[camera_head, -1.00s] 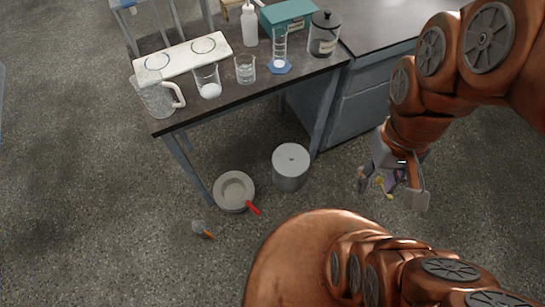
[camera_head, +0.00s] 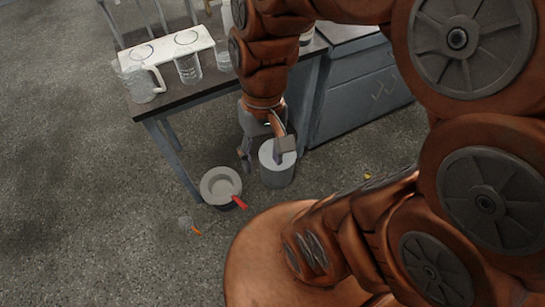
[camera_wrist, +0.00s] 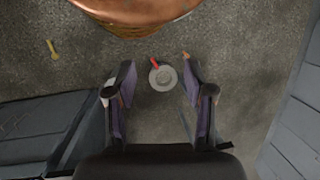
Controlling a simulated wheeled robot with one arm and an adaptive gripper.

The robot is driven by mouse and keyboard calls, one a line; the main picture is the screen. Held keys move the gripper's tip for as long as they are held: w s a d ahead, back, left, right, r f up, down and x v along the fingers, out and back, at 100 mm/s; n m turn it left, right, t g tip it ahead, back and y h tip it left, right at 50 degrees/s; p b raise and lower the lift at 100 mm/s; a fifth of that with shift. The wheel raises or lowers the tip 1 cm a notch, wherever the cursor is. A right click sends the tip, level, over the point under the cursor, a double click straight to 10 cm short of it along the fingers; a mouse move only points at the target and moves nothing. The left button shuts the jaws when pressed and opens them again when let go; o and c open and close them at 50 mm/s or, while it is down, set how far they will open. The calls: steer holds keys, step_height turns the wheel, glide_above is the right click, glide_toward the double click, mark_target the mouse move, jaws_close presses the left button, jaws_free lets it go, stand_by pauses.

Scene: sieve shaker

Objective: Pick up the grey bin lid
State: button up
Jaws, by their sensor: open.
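The grey bin lid (camera_head: 271,160) is the round top of the grey bin (camera_head: 277,178), which stands on the floor right of the bench leg. My gripper (camera_head: 264,150) points down near the bin, its fingers apart and empty. In the head view, one finger overlaps the lid and hides part of it, including its middle; the other is left of the bin. I cannot tell the height gap. In the wrist view, my gripper (camera_wrist: 158,70) is open; a pale edge beside the left finger may be the bin, mostly hidden.
A small orange-tipped item (camera_head: 196,232) and a yellow item (camera_head: 368,176) lie on the floor. The bench (camera_head: 180,101) holds glassware.

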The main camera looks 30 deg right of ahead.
steer(key=w+f+m+t+y+b, duration=0.2)
steer(key=w+f+m+y+b, duration=0.65)
steer(key=w+f+b, duration=1)
steer(key=m+t+h+b, duration=0.2)
steer(key=m+t+b, duration=0.9)
steer(key=m+b, duration=0.65)
glide_above(291, 157)
step_height(291, 157, down, 49)
steer(key=shift+a+r+p, duration=0.1)
steer(key=shift+a+p, duration=0.05)
steer(key=shift+p, duration=0.2)
steer(key=b+x, duration=0.3)
steer(key=x, duration=0.3)
steer(key=shift+w+a+f+b, duration=0.15)
steer(key=shift+a+f+b, duration=0.05)
steer(key=shift+f+b, duration=0.15)
steer(key=shift+w+a, duration=0.25)
steer(key=shift+w, duration=0.1)
